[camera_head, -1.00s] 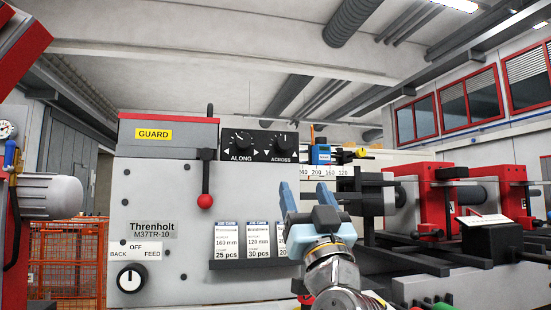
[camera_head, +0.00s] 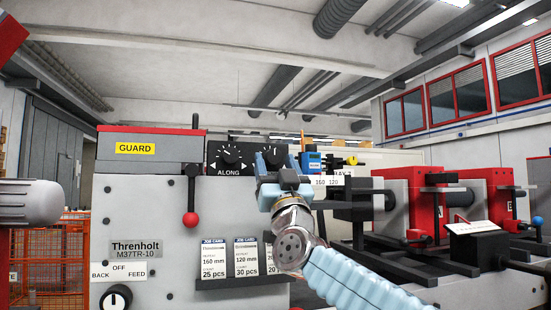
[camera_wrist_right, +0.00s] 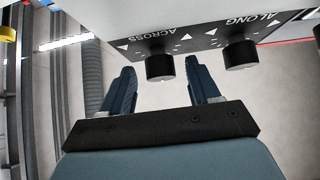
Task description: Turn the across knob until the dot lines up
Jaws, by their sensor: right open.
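The black ACROSS knob (camera_wrist_right: 160,68) is on a dark panel (camera_wrist_right: 205,35) with white marks, upside down in the right wrist view. In the head view my right gripper (camera_head: 271,162) is in front of this knob and covers most of it and its label. My right gripper is open, its two blue fingers pointing at the panel. In the wrist view the knob shows between the fingertips; I cannot tell whether they touch it or how deep they reach. I cannot make out the dot. My left gripper is not in view.
The ALONG knob (camera_head: 229,155) is close beside, left of my gripper in the head view. A lever with a red ball (camera_head: 190,219) stands out left of it. A blue device (camera_head: 312,161) is to the right. Job cards (camera_head: 246,257) sit on a ledge below.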

